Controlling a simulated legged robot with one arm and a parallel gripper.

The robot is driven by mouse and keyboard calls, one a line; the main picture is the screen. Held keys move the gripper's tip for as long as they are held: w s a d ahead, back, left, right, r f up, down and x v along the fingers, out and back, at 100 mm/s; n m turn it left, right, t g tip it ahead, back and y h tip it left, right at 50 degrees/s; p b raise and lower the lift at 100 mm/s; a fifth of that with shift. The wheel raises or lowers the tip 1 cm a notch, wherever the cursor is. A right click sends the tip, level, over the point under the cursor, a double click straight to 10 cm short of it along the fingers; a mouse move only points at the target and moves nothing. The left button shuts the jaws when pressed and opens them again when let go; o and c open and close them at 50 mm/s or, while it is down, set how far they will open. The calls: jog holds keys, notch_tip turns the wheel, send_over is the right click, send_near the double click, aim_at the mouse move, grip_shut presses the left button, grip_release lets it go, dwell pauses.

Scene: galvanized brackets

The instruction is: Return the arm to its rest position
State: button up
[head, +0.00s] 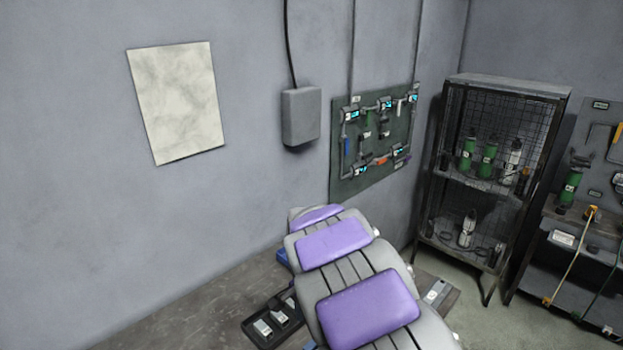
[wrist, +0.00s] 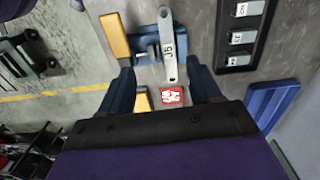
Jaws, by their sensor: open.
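My gripper (wrist: 161,88) shows in the wrist view with its two dark blue fingers spread apart. A grey metal bracket (wrist: 167,48) marked J5 lies below, between and beyond the fingers, and the jaws are not closed on it. It lies over a blue piece (wrist: 147,53) with a yellow bar (wrist: 114,37) on its left. In the head view my arm, grey with purple pads, reaches away over the bench and hides my gripper.
A black tray (head: 260,332) with several labelled parts sits on the bench (head: 190,305), left of my arm. It also shows in the wrist view (wrist: 237,58). A red tag (wrist: 172,96) lies near the bracket. A mesh cabinet (head: 447,160) and tool board (head: 340,185) stand beyond.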

jog(key=s+d+r+n, duration=0.3)
jog(key=s+d+r, duration=0.4)
jog(key=s+d, duration=0.45)
jog(key=s+d+n+g, duration=0.1)
jog(key=s+d+n, duration=0.2)
jog(key=s, duration=2)
jog(key=n, duration=0.2)
jog(key=shift+r+n+g, duration=0.3)
jog(key=shift+o, duration=0.4)
jog(key=shift+a, duration=0.1)
